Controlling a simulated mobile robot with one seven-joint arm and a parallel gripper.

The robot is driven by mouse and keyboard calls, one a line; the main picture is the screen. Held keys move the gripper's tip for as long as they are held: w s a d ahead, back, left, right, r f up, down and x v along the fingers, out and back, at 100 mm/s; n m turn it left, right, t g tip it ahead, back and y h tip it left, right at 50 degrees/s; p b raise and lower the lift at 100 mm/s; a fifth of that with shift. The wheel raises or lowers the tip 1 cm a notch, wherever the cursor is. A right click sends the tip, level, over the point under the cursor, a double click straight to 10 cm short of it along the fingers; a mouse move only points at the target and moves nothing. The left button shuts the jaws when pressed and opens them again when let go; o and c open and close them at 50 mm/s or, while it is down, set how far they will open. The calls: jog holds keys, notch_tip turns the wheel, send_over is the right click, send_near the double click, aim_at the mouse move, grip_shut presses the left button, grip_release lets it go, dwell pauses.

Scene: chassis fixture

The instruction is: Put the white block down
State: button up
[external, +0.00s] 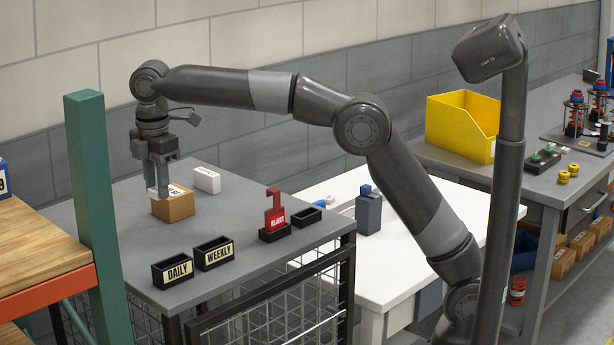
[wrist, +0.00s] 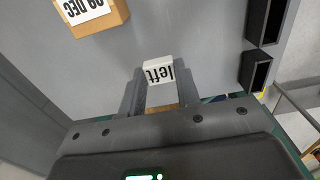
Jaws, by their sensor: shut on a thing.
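My gripper (external: 158,186) hangs fingers down over the left part of the grey table, by the cardboard box. In the wrist view my gripper (wrist: 160,88) is shut on a white block (wrist: 158,73) with the word "left" on it, upside down in the picture. In the external view the fingers largely hide this block. Another white block (external: 207,180) with dark lettering lies on the table behind and right of the box. I cannot tell the exact height of the held block above the table.
The cardboard box (external: 176,206) has a white date label and also shows in the wrist view (wrist: 103,22). Black trays marked DAILY (external: 173,271) and WEEKLY (external: 214,253) stand at the front edge. A red tool (external: 275,216) stands right. Grey tabletop (external: 120,215) is clear left of the box.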

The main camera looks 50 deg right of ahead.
send_over(136, 251)
notch_tip(136, 251, down, 4)
jog(key=shift+d+f, duration=0.15)
jog(key=shift+f, duration=2.15)
jog(key=shift+f, duration=0.15)
jog(key=o, duration=1)
jog(key=shift+c, duration=0.2)
notch_tip(136, 251, up, 12)
